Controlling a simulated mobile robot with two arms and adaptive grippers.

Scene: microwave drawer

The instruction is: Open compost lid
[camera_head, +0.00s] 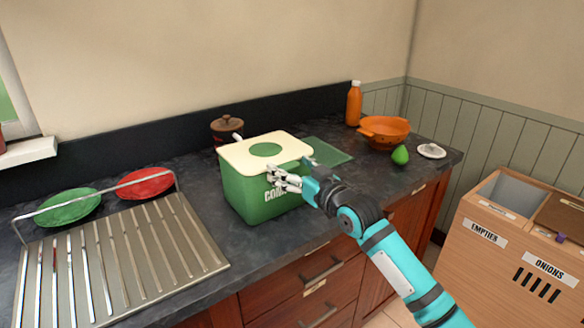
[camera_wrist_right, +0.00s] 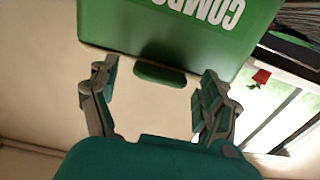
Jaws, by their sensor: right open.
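The compost bin (camera_head: 243,196) is a green box with white lettering, standing on the dark countertop. Its cream lid (camera_head: 240,155), with a green oval on top, lies flat and closed over it. My right gripper (camera_head: 272,178) is open and empty at the bin's front right, just below the lid's front edge. In the right wrist view the bin (camera_wrist_right: 180,25) shows upside down, and a small green tab (camera_wrist_right: 160,75) at the lid's edge lies between the open fingers (camera_wrist_right: 158,85). I cannot tell whether the fingers touch it. My left gripper is not in view.
A brown lidded pot (camera_head: 227,127) stands behind the bin. An orange colander (camera_head: 384,132), orange bottle (camera_head: 354,103), green avocado (camera_head: 400,155) and white lid (camera_head: 431,151) are to the right. A metal dish rack (camera_head: 110,250) with red and green plates is left.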

